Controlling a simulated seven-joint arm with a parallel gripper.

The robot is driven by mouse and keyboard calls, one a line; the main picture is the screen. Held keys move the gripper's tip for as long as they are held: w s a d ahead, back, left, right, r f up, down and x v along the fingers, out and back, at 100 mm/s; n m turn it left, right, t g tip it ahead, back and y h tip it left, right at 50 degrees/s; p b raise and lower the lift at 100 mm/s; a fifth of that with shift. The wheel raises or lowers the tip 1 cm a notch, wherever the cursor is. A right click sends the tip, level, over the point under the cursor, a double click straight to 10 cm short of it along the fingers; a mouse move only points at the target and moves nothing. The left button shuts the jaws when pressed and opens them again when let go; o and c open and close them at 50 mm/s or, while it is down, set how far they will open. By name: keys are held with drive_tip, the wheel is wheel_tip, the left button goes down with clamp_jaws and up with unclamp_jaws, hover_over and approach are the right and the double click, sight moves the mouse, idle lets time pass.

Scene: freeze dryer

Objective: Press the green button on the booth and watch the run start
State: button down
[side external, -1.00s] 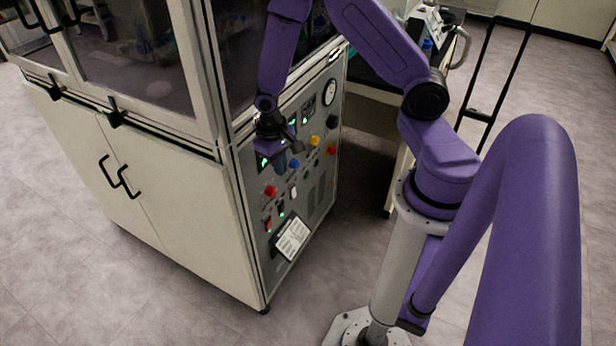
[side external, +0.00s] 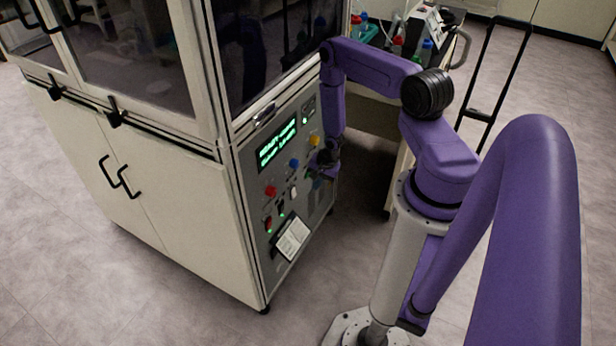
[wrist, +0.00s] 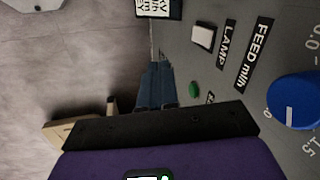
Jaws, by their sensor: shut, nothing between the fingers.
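The booth's grey control panel (side external: 262,178) faces right in the side view. My gripper (side external: 317,168) is in front of the right part of this panel, below the yellow knob. In the side view the gripper covers the area around it, and I cannot clearly make out the green button there. In the wrist view the small green button (wrist: 194,90) stands on the panel, just right of my shut, empty fingers (wrist: 155,75). The fingers look apart from the button; their exact distance to the panel is hard to tell. The panel's display (side external: 278,142) is lit with green text, too small to read.
A blue knob (wrist: 294,101), marked FEED ml/h, and a white switch (wrist: 202,37) by the LAMP label are near the green button. A yellow knob (side external: 314,140), red knob (side external: 271,191) and card (side external: 292,238) are also on the panel.

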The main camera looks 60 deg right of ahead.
drive_tip(key=s+d+f+m+t+h, duration=0.2)
drive_tip(key=s+d+f+m+t, duration=0.3)
drive_tip(key=m, duration=0.5)
drive_tip(key=d+f+t, duration=0.1)
drive_tip(key=d, duration=0.1)
drive_tip(key=shift+s+d+f+h, duration=0.15)
drive_tip(key=shift+s+d+h, duration=0.1)
drive_tip(key=shift+d+h, duration=0.1)
drive_tip(key=shift+w, duration=0.1)
drive_tip(key=w, duration=0.8)
drive_tip(key=shift+w, duration=0.35)
idle(1.4)
drive_tip(key=shift+w, duration=0.4)
